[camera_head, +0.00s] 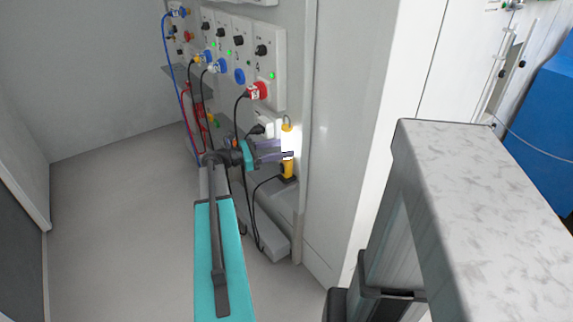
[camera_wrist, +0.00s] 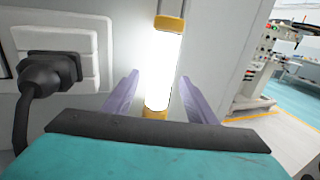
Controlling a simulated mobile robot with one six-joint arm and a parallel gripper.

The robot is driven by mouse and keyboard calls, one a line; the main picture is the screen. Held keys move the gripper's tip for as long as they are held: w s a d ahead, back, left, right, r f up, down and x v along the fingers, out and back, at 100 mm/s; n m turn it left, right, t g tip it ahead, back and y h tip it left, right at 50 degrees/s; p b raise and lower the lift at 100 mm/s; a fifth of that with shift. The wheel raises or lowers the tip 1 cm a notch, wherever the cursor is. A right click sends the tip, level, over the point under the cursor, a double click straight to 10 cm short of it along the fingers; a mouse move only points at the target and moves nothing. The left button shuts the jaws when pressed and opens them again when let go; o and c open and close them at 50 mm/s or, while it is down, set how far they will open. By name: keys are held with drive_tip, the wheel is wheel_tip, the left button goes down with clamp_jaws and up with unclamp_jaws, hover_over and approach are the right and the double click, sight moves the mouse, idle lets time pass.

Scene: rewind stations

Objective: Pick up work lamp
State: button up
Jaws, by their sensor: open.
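The work lamp (camera_head: 287,142) is a lit white tube with yellow ends. It stands upright at the wall by the panel's lower right, and its yellow lower part shows below my gripper in the head view. In the wrist view the lamp (camera_wrist: 163,70) is upright and glowing, a little right of the middle. My gripper (camera_head: 290,149) is open at the lamp. Its two purple fingers (camera_wrist: 157,98) stand on either side of the tube in the wrist view, with gaps beside it. The lamp's base is hidden in the wrist view.
A white socket with a black plug (camera_wrist: 50,75) sits close left of my gripper. The control panel (camera_head: 235,60) with knobs, plugs and hanging cables is above and left. A black cable (camera_head: 256,205) hangs below. Grey floor (camera_head: 120,200) is clear at left.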

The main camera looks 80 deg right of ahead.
clamp_jaws()
drive_tip(key=shift+r, duration=0.2)
idle(0.4)
drive_tip(key=w+a+r, duration=0.4)
drive_tip(key=w+a, duration=0.6)
drive_tip(key=a, duration=0.2)
drive_tip(key=shift+w+r+p, duration=0.3)
drive_tip(key=shift+r+p, duration=0.05)
drive_tip(key=shift+p, duration=0.05)
idle(0.4)
